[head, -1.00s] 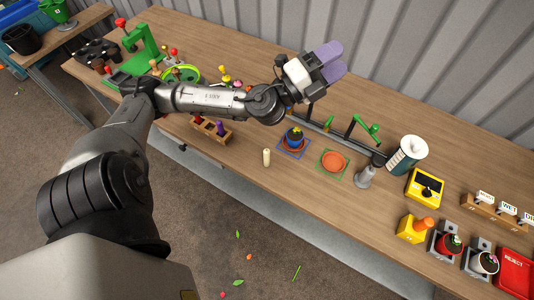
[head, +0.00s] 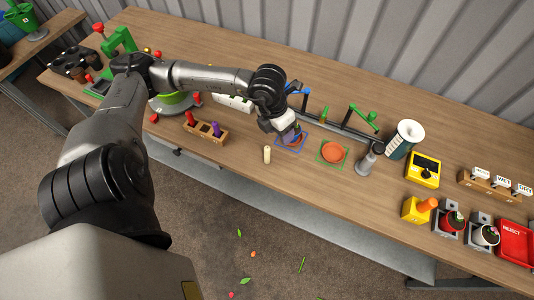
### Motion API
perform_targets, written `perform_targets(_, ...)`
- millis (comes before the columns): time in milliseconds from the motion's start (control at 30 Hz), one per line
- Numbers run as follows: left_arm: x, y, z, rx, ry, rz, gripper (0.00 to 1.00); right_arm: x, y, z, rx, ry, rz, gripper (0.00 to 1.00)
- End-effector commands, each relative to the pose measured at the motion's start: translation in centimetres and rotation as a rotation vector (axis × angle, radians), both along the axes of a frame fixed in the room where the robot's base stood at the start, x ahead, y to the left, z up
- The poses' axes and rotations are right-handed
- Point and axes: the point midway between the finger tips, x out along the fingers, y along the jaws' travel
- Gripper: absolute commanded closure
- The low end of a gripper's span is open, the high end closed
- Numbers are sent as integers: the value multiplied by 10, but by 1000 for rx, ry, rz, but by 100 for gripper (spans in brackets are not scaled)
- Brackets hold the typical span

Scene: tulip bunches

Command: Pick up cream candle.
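The cream candle (head: 267,154) stands upright near the front edge of the wooden table, in the middle of the head view. My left gripper (head: 291,138) points down just to the right of and behind the candle, over the blue-outlined square, apart from the candle. Its purple fingers are small and partly hidden by the wrist, so I cannot tell whether they are open or shut. My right gripper is out of view.
A wooden block with pegs (head: 205,130) stands left of the candle. A rail with green and blue levers (head: 346,130) runs behind.

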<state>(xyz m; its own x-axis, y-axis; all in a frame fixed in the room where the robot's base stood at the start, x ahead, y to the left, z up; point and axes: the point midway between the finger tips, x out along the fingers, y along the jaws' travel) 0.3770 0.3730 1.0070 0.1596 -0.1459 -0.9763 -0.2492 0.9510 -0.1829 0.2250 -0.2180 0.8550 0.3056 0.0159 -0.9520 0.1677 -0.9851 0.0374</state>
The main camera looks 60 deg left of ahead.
Motion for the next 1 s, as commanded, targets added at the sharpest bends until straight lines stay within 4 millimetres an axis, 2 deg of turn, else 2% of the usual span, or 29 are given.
perform_targets(200, -25, 24, -4, 135, 169, 151, 47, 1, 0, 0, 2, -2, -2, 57)
perform_targets(333, -26, 24, -9, 133, 178, 210, 47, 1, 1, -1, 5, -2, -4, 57)
perform_targets(700, -27, 24, -68, 128, 180, 222, 47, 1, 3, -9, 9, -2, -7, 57)
perform_targets(833, -26, 24, -82, 128, 179, 220, 47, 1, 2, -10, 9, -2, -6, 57)
perform_targets(1000, -26, 24, -90, 129, 176, 221, 47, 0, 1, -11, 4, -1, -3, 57)
